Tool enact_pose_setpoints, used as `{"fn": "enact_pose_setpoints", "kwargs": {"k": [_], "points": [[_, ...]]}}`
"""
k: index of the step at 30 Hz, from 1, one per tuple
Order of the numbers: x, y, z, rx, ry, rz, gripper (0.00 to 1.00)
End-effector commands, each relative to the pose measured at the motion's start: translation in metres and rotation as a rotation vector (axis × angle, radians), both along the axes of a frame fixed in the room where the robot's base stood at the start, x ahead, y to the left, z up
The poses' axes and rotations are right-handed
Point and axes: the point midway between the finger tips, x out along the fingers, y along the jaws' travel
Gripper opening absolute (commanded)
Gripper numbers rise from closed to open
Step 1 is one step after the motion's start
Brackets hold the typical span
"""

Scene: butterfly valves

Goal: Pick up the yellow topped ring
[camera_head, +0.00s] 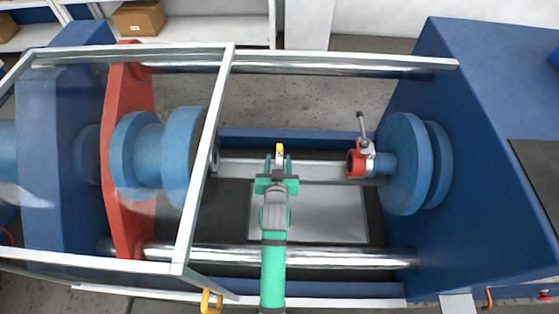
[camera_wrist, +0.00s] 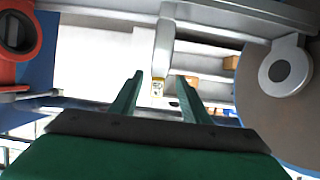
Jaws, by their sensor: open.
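A small piece with a yellow top (camera_head: 280,149) shows just past my gripper (camera_head: 278,162) in the head view, near the middle of the machine. In the wrist view a grey bar (camera_wrist: 163,50) with a yellowish end (camera_wrist: 157,87) shows between my two green fingers. My gripper is open, with a gap on each side of that bar. I cannot tell how deep the bar lies between the fingers. No ring shape is clear on this piece; my gripper hides part of it in the head view.
A red ring-shaped valve (camera_head: 354,163) with an upright lever sits by the right blue flange (camera_head: 404,165). Left are a red plate (camera_head: 124,220), blue discs and a framed clear guard (camera_head: 205,160). Steel bars (camera_head: 300,63) cross at back and front.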

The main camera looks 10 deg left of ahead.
Motion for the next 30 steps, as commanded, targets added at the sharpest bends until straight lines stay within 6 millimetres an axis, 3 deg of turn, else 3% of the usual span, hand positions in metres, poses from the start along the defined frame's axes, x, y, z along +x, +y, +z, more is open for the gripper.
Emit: {"fn": "enact_pose_setpoints", "kwargs": {"k": [3, 13, 21, 30], "points": [[0.017, 0.003, -0.007, -0.001, -0.001, 0.000, 0.42], [0.040, 0.007, -0.017, -0.001, 0.000, 0.000, 0.42], [0.073, 0.013, -0.030, 0.000, -0.002, 0.000, 0.42], [0.080, 0.014, -0.033, 0.000, -0.001, 0.000, 0.42]]}}
